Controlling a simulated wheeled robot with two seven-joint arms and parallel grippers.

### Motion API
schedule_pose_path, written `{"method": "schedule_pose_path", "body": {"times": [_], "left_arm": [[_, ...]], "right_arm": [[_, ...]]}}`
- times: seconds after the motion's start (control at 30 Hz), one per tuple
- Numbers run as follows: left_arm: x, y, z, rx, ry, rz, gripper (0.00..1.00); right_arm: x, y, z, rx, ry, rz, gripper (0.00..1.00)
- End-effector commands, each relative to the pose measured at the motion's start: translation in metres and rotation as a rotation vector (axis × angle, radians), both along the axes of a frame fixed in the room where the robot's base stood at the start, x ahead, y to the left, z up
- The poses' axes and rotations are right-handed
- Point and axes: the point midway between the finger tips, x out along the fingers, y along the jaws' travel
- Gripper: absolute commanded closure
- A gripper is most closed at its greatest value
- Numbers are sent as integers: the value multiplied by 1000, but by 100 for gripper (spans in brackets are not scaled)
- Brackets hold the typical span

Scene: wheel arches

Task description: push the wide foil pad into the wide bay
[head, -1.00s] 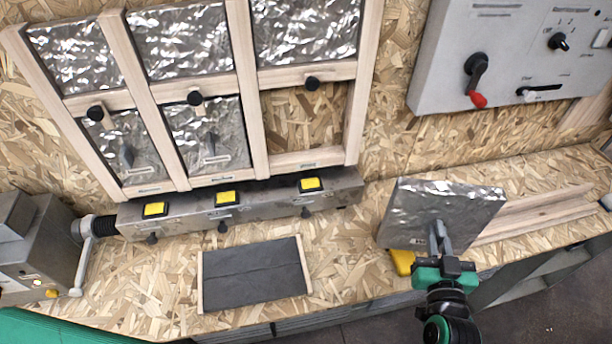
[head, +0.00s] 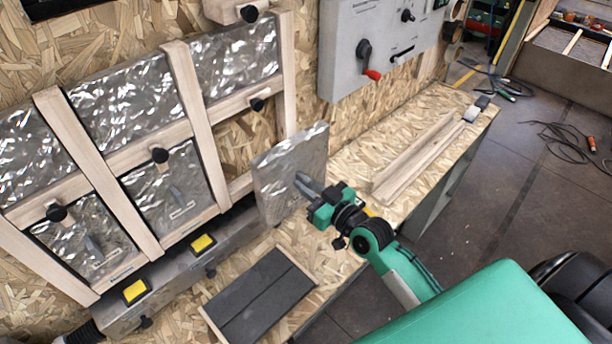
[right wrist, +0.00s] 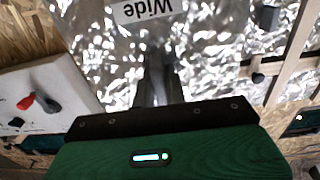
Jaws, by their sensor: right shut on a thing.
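The wide foil pad (head: 288,160) is a thick slab with a crinkled silver face. My right gripper (head: 314,190) is shut on its handle and holds it upright, turned at an angle to the wall frame. In the right wrist view the pad (right wrist: 100,55) carries an upside-down "Wide" label, and the gripper (right wrist: 158,88) grips below it. The wide bay (head: 243,140) is the bare chipboard opening in the lower row at right. The pad stands in front of its lower right part and hides it. I cannot tell whether pad and frame touch. My left gripper is not in view.
Filled foil bays (head: 165,185) lie left of the opening, with black knobs (head: 258,104) on the wooden frame. A grey control box (head: 375,45) with a red-tipped lever hangs at right. A dark slab (head: 260,297) and wooden strips (head: 420,155) lie on the bench.

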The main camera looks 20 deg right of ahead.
Motion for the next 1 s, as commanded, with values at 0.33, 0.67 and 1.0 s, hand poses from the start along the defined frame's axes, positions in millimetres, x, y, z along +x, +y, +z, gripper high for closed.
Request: {"method": "schedule_pose_path", "body": {"times": [0.33, 0.67, 1.0], "left_arm": [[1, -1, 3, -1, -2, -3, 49], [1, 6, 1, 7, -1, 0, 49], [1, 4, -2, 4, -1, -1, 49]], "right_arm": [[15, -2, 5, -2, 2, 19, 100], [40, 7, 5, -2, 2, 18, 100], [65, 17, 5, -2, 1, 18, 100]]}}
